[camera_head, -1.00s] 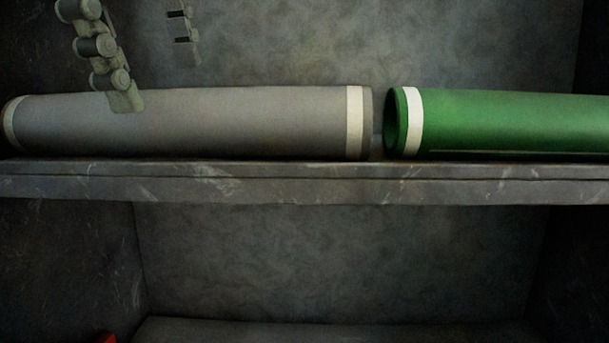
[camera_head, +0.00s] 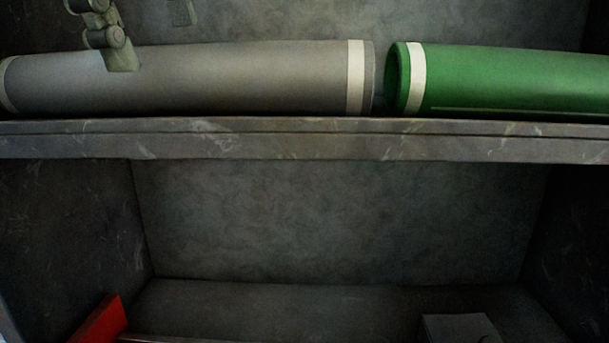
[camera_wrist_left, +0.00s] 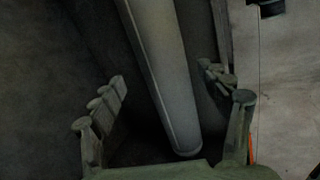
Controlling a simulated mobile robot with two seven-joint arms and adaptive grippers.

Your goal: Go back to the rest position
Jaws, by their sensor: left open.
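A long grey roll (camera_head: 230,80) with pale end bands lies on its side on the upper shelf (camera_head: 300,145). A green roll (camera_head: 510,80) with a white band lies to its right, with a small gap between their ends. My left gripper (camera_head: 152,42) is open; one finger overlaps the left part of the grey roll in the picture and the other shows behind its top edge. In the left wrist view the grey roll (camera_wrist_left: 160,75) runs between the spread fingers, and no grip on it shows. My right gripper is not in view.
Below the shelf is a dark, mostly empty bay (camera_head: 330,220). Dark walls close the bay at both sides.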

